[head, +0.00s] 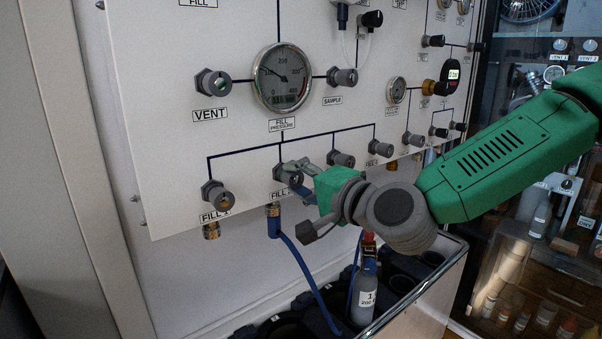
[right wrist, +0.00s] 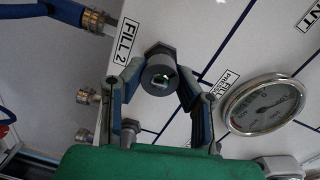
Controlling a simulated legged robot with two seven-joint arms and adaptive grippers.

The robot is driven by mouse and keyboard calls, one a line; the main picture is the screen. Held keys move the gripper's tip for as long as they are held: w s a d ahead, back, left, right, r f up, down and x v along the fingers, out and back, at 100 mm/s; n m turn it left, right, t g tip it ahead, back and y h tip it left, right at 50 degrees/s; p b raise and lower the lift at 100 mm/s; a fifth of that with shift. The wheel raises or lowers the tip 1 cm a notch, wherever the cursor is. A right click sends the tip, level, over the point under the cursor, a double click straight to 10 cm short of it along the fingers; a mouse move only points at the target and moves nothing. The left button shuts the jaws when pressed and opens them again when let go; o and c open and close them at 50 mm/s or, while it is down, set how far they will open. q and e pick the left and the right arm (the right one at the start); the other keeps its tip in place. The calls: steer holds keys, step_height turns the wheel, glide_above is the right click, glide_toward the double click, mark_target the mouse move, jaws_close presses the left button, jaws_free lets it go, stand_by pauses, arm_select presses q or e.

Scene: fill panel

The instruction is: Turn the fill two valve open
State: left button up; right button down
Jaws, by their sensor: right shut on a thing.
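The fill two valve (head: 291,177) is a dark grey knob on the white panel, second from left in the bottom row. Its FILL label is partly hidden by my gripper in the head view. In the right wrist view the knob (right wrist: 160,76) sits beside the FILL 2 label (right wrist: 125,41). My right gripper (head: 294,172) has its fingers on either side of this knob and is shut on it. The fingers (right wrist: 158,85) also show in the right wrist view. My left gripper is in neither view.
The fill one knob (head: 217,194) is just left, and another knob (head: 341,159) is close on the right. The pressure gauge (head: 282,77) is above. A blue hose (head: 297,255) hangs below the panel. A crate with a labelled bottle (head: 365,297) stands underneath.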

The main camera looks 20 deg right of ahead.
steer(key=n, duration=0.3)
steer(key=shift+s+a+f+p, duration=0.2)
steer(key=shift+a+f+p, duration=0.1)
steer(key=shift+p, duration=0.1)
steer(key=n+p, duration=0.1)
steer(key=n, duration=0.2)
steer(key=shift+f+h, duration=0.1)
steer(key=shift+h, duration=0.2)
steer(key=n, duration=0.3)
steer(key=shift+f+n, duration=0.1)
steer(key=shift+n, duration=0.2)
steer(key=shift+d+n+h, duration=0.1)
steer(key=shift+n+h, duration=0.3)
steer(key=shift+n, duration=0.8)
steer(key=n, duration=0.2)
steer(key=shift+n, duration=0.3)
steer(key=n, duration=0.3)
steer(key=shift+w+n+t, duration=0.1)
steer(key=shift+n+t, duration=0.2)
steer(key=n+b, duration=0.1)
steer(key=n, duration=0.2)
steer(key=shift+d, duration=0.1)
steer(key=shift+n+t+b, duration=0.3)
steer(key=shift+n+b, duration=0.35)
steer(key=shift+n, duration=1.25)
